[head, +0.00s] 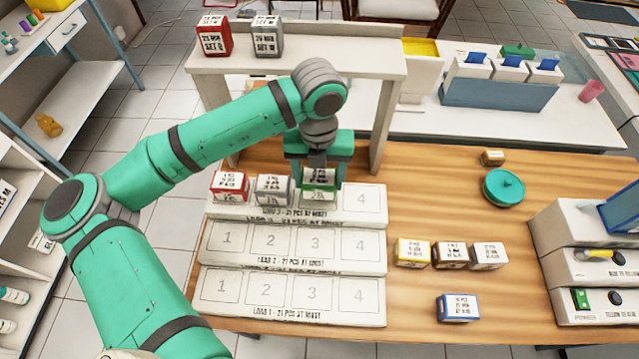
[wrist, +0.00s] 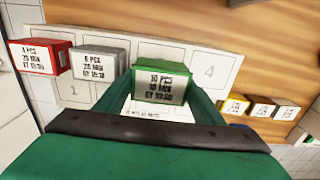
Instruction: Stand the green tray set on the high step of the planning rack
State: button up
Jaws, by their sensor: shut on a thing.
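The green tray set (head: 318,190) is a small box with a green top and a printed white label. It is at slot 3 of the top step of the white planning rack (head: 295,214). My gripper (head: 318,172) is shut on it from above. In the wrist view the green tray set (wrist: 162,82) sits between the fingers (wrist: 160,95), beside the grey set. I cannot tell whether it touches the step. A red set (head: 230,186) and a grey set (head: 274,190) stand in slots 1 and 2. Slot 4 (head: 361,200) is empty.
Yellow, brown and white sets (head: 450,254) stand in a row right of the rack, with a blue set (head: 457,307) nearer. The lower two steps are empty. A white shelf (head: 340,58) behind holds another red and grey set. A teal round dish (head: 503,187) lies right.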

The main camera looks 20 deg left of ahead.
aim_at(317, 185)
jog(key=f, duration=0.3)
jog(key=shift+w+a, duration=0.15)
jog(key=shift+a, duration=0.15)
jog(key=shift+d+f, duration=0.2)
jog(key=shift+f, duration=0.2)
jog(key=shift+f, duration=0.1)
jog(key=o, duration=1.2)
notch_tip(317, 185, up, 12)
jog(key=shift+r, duration=0.15)
